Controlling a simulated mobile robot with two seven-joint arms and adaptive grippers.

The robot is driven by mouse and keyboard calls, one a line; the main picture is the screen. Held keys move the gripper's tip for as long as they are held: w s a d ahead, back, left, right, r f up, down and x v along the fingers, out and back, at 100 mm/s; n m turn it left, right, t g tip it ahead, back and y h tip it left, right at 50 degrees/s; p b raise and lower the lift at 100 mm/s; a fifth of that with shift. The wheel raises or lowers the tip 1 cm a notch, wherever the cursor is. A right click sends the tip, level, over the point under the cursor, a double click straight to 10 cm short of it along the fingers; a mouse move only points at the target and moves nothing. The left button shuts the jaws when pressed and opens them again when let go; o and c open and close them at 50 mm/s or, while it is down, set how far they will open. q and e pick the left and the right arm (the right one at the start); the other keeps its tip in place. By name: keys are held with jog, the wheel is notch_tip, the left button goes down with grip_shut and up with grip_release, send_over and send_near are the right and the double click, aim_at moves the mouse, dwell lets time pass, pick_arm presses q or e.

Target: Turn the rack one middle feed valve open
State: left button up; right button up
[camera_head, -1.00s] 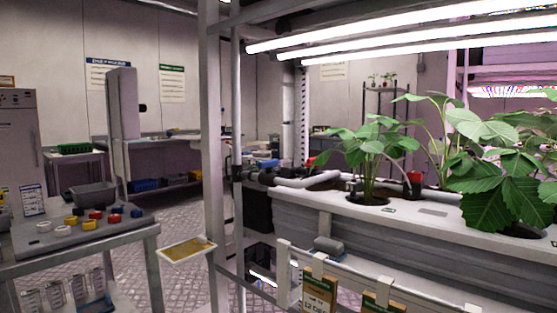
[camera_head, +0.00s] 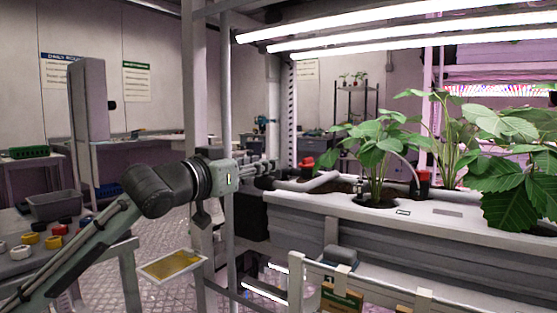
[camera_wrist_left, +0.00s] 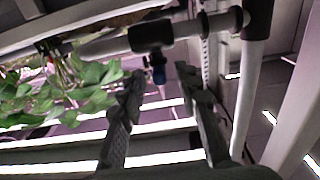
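My left gripper (camera_head: 270,166) reaches in from the left to the pipework at the left end of the white planting trough (camera_head: 330,211). In the left wrist view its two dark fingers (camera_wrist_left: 160,80) are spread apart with nothing held between them. Beyond the fingertips a pipe carries a black fitting (camera_wrist_left: 151,37). In the head view the gripper partly hides the pipe end, and the middle feed valve cannot be singled out. My right gripper is out of view.
Upright grey rack posts (camera_head: 226,130) stand close beside my left wrist. Leafy plants (camera_head: 375,150) grow in the trough, under bright lamps. A red part (camera_head: 306,163) sits behind the pipe (camera_head: 322,181).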

pick_arm(q)
jog(key=x, duration=0.5)
jog(key=shift+w+d+p, duration=0.1)
jog(key=shift+w+p, duration=0.05)
jog(key=shift+p, duration=0.15)
jog(key=shift+w+d, duration=0.3)
jog(key=shift+w, duration=0.2)
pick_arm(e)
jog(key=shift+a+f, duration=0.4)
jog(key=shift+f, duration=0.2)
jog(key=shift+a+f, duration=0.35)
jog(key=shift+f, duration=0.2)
pick_arm(q)
grip_shut()
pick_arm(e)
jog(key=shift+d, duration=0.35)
